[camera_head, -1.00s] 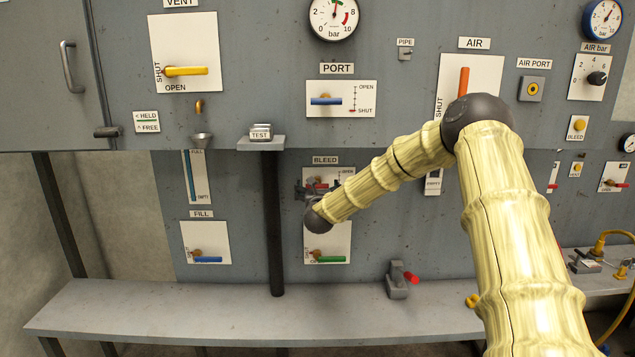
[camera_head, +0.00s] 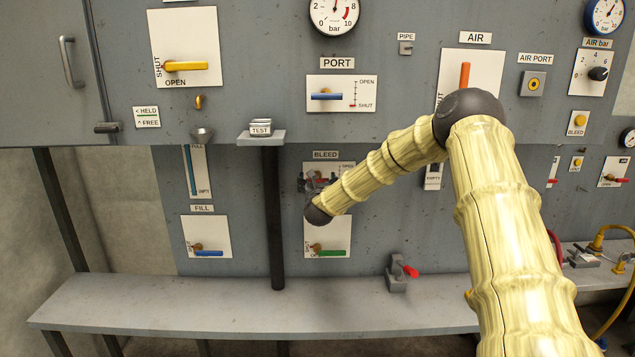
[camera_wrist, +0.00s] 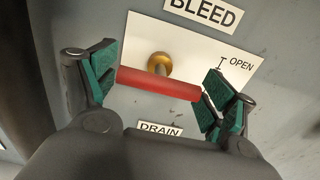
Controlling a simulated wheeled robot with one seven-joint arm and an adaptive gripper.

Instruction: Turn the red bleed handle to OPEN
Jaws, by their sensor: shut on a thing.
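The red bleed handle (camera_wrist: 158,84) lies across the wrist view, sloping slightly down to the right, in front of its brass pivot (camera_wrist: 160,64). My gripper (camera_wrist: 163,80) is shut on it, with one green-padded finger at each end of the bar. The OPEN mark (camera_wrist: 240,63) is to the upper right of the handle's right end. The white bleed plate (camera_wrist: 190,40) is behind, under the BLEED label (camera_wrist: 203,14). In the head view my gripper (camera_head: 316,182) is at the bleed plate, and my forearm and wrist partly hide the handle.
A DRAIN label (camera_wrist: 160,131) is just below the handle. In the head view a green drain handle (camera_head: 331,253) is under my wrist. A post with a TEST shelf (camera_head: 261,138) stands to the left. A grey bench (camera_head: 200,305) runs below.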

